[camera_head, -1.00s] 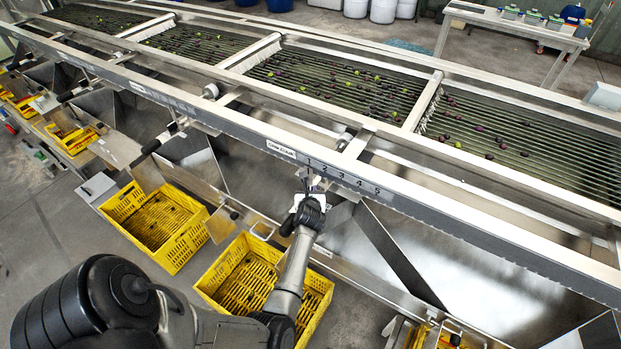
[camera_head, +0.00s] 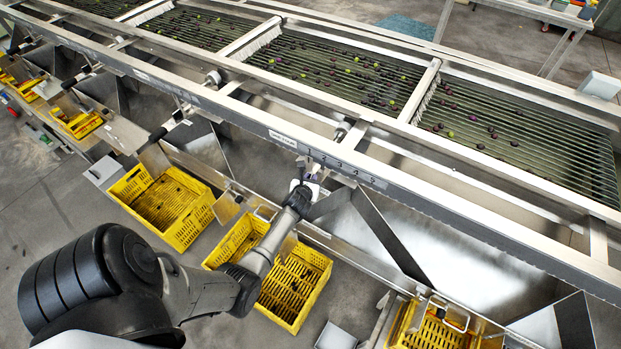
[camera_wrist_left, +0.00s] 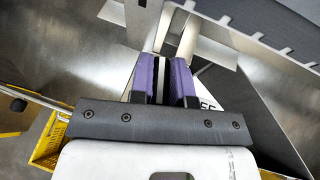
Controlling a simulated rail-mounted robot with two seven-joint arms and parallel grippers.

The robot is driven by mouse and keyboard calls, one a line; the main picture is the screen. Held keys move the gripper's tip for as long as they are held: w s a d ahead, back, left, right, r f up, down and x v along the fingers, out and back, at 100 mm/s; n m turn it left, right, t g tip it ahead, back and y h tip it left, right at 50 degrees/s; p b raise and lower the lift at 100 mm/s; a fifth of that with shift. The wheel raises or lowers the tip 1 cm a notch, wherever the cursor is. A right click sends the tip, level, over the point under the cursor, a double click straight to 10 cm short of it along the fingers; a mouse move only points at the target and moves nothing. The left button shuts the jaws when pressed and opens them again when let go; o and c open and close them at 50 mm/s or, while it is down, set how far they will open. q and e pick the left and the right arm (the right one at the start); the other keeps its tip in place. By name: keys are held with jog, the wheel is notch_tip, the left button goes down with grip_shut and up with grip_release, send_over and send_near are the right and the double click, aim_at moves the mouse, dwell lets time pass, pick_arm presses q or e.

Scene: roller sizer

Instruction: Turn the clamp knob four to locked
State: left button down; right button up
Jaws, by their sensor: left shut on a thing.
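My left gripper (camera_head: 311,181) is under the numbered front rail (camera_head: 345,166), near the printed numbers 1 to 5. In the left wrist view its purple-padded fingers (camera_wrist_left: 164,80) are closed on a narrow dark piece with a pale stripe, which looks like a clamp knob. The pads hide most of it, so I cannot tell its number or its turn position. A pale rod (camera_wrist_left: 188,38) shows just beyond the fingers. My right gripper is in neither view.
Sizer rollers (camera_head: 520,140) carrying olives lie behind the rail. Slanted steel chute plates (camera_head: 390,238) stand right of the gripper. A yellow crate (camera_head: 290,318) sits below my left forearm, with another yellow crate (camera_head: 178,243) to its left.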

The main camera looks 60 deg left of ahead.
pick_arm(q)
jog(key=c, duration=1.1)
grip_release()
jog(key=shift+s+d+r, duration=0.15)
jog(key=shift+s+d, duration=0.05)
jog(key=shift+s, duration=0.05)
jog(key=p+v, duration=0.2)
jog(key=v, duration=1.1)
jog(key=shift+r, duration=0.1)
jog(key=shift+w, duration=0.1)
